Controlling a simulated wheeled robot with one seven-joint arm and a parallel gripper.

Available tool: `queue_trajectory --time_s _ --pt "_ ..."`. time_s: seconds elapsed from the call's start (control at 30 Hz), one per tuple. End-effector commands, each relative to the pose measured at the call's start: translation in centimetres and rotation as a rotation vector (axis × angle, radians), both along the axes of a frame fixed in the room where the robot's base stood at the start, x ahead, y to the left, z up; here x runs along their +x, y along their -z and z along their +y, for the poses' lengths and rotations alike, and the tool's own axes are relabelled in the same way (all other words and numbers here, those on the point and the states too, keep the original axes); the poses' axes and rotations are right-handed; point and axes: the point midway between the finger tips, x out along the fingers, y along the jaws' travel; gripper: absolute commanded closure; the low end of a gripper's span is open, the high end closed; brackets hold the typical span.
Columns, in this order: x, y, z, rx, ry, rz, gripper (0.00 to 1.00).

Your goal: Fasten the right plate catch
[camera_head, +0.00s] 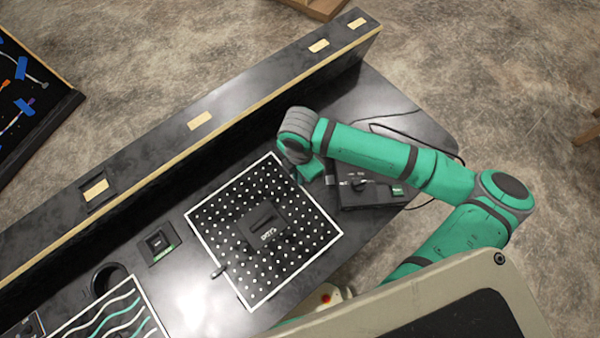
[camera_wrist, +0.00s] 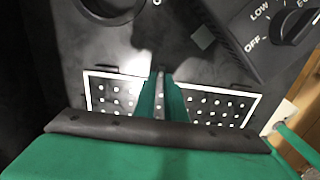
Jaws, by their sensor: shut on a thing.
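The LED plate (camera_head: 225,190) is a black square panel with white dots and a white border, lying on the dark console. Part of it shows in the wrist view (camera_wrist: 110,95). My gripper (camera_wrist: 162,78) is at the plate's edge, with its two green fingers close together. In the head view my gripper (camera_head: 300,178) is at the plate's upper right edge and covers that spot. The right plate catch is hidden between or behind my fingers, which are shut on it. A small dark catch (camera_head: 218,271) shows at the plate's opposite, left edge.
A black box with a knob (camera_head: 362,185) stands just right of my gripper; its dial (camera_wrist: 292,28) reads OFF and LOW in the wrist view. A dark block (camera_head: 262,225) sits mid-plate. A long raised ledge (camera_head: 235,105) runs behind. A small black switch (camera_head: 158,243) lies left.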

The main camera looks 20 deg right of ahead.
Motion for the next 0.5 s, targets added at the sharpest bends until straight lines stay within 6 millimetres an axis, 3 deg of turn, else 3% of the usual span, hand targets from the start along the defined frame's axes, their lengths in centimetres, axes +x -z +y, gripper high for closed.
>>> queue_trajectory --time_s 0.47,0.5 --pt "0.31 -0.19 -0.03 0.001 -0.016 -0.01 1.0" --pt "0.31 -0.19 -0.03 0.001 -0.016 -0.01 0.87"
